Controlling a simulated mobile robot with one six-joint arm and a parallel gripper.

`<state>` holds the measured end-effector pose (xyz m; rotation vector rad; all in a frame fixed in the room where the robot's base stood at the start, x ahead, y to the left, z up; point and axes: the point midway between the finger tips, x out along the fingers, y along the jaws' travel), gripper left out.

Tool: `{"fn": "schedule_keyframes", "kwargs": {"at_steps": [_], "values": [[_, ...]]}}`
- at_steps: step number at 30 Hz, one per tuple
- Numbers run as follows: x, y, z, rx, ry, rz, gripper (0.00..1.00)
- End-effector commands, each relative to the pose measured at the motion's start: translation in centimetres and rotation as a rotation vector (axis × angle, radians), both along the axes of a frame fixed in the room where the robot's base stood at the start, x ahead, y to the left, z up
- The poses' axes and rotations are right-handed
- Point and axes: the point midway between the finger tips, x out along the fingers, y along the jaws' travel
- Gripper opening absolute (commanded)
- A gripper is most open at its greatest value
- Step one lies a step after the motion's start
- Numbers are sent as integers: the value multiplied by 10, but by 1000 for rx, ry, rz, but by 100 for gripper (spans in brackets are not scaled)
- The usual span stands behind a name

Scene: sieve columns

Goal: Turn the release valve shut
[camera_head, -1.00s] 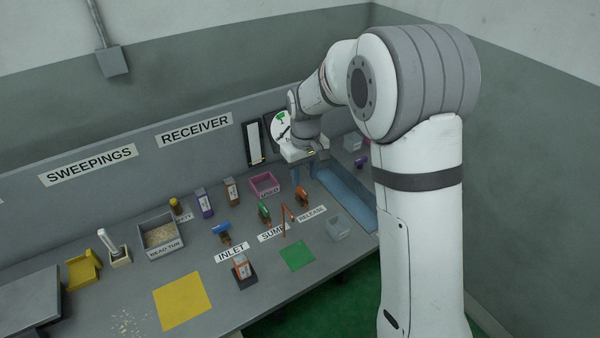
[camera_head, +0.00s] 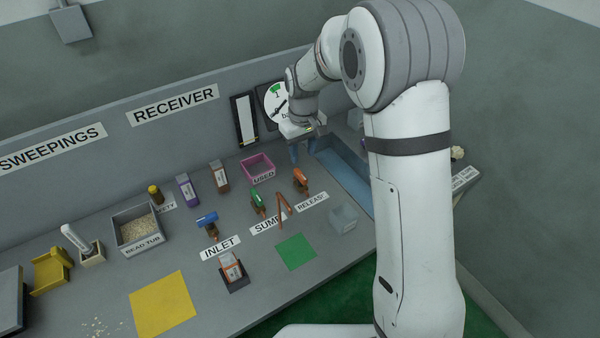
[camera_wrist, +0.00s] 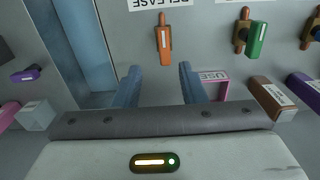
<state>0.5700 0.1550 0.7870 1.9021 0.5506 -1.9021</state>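The release valve has an orange handle (camera_head: 300,179) and stands on the bench behind the RELEASE label (camera_head: 311,202). In the wrist view the orange handle (camera_wrist: 164,46) points roughly along the picture's vertical, beyond the gap between my fingers. My gripper (camera_wrist: 160,76) is open and empty, its two blue fingers spread apart. In the head view my gripper (camera_head: 303,150) hangs above and behind the valve, not touching it. The green sump handle (camera_head: 257,201) and blue inlet handle (camera_head: 208,220) stand to its left.
A pink USED bin (camera_head: 257,168) is close by on the left. A thin orange-brown bent piece (camera_head: 284,212) stands in front of the valves. A clear box (camera_head: 343,218) and blue trough (camera_head: 345,180) lie to the right. The gauge (camera_head: 276,101) is on the back panel.

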Motion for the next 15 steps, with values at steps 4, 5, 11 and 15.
{"fn": "schedule_keyframes", "kwargs": {"at_steps": [4,5,11,15], "values": [[-3,6,-23,-2,5,12,37],[-3,7,-28,-1,4,14,37],[-4,11,-58,-1,3,23,37],[-5,13,-69,0,2,26,37]]}}
